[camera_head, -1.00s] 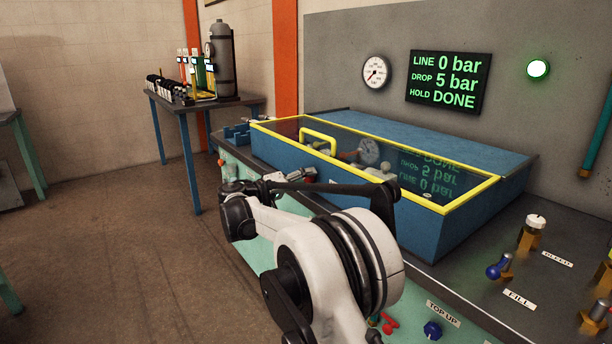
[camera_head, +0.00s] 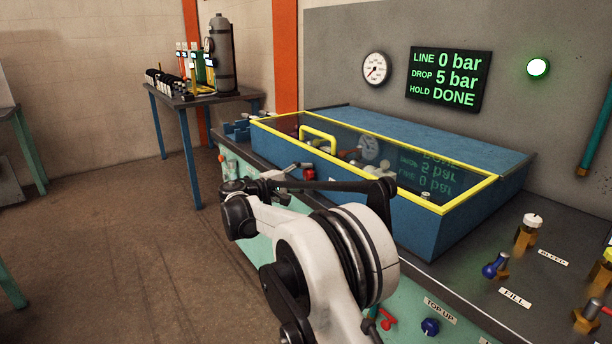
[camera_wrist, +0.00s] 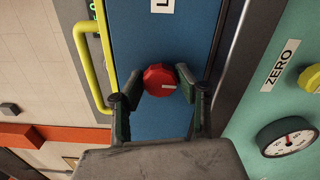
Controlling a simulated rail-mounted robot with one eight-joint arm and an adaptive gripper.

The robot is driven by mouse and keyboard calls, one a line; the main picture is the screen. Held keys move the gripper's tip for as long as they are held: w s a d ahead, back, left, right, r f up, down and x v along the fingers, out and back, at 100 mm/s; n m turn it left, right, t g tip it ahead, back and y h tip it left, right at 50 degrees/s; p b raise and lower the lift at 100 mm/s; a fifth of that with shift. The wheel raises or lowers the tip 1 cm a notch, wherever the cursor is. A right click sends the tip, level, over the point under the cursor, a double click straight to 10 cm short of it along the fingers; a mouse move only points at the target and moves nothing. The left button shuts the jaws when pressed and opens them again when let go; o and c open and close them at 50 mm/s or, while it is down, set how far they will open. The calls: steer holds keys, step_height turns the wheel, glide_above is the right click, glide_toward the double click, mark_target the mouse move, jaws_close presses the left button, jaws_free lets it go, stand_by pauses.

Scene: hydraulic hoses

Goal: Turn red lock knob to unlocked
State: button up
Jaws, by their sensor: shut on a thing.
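The red lock knob (camera_wrist: 160,79) is a round red dial with a short white mark on the blue front wall of the yellow-framed box. In the wrist view the white mark lies to the right of the knob's centre. My gripper (camera_wrist: 161,83) has one finger on each side of the knob and is shut on it. In the head view the knob (camera_head: 309,174) shows beside my gripper (camera_head: 298,168). The clear lid with its yellow frame (camera_head: 470,197) is down on the blue box (camera_head: 425,225).
A yellow handle (camera_head: 320,133) stands up on the lid; in the wrist view it (camera_wrist: 88,70) is left of my gripper. A gauge (camera_wrist: 288,137) and a ZERO label (camera_wrist: 280,65) are at the right. A display (camera_head: 448,79) reads LINE 0 bar, DROP 5 bar, HOLD DONE.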

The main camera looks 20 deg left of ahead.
steer(key=shift+n, duration=0.5)
steer(key=o, duration=1.1)
steer(key=shift+s, duration=0.1)
steer(key=v, duration=1.2)
